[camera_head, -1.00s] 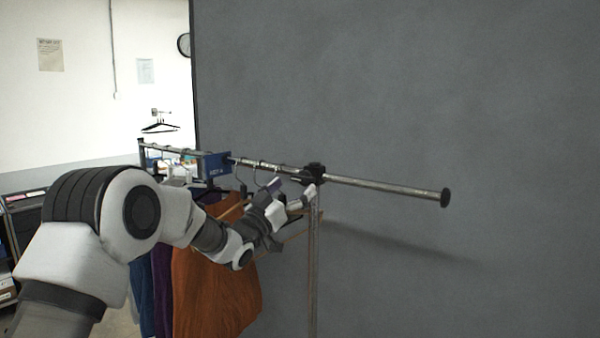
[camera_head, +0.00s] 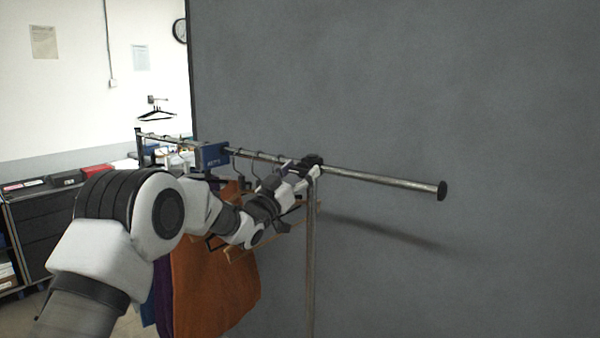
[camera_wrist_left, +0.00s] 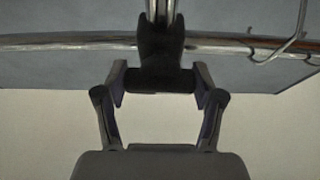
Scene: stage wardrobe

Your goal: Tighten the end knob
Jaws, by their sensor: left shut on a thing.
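A black clamp (camera_head: 314,160) joins the metal rail (camera_head: 380,180) to the upright post (camera_head: 311,250). In the left wrist view, the clamp body (camera_wrist_left: 160,40) is at the top centre, and its dark crosswise knob (camera_wrist_left: 160,80) lies below the rail. My left gripper (camera_head: 303,172) reaches the clamp from the left and front. In the left wrist view, its two fingers (camera_wrist_left: 160,82) are on either side of the knob, shut on its ends. In the head view, my arm and fingers partly hide the knob. My right gripper is not in view.
The rail runs right to a black end cap (camera_head: 441,190). Left of the clamp hang wire hangers, a blue tag (camera_head: 213,155) and an orange garment (camera_head: 205,285). A grey wall (camera_head: 480,80) stands behind. Drawers (camera_head: 35,230) stand at far left.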

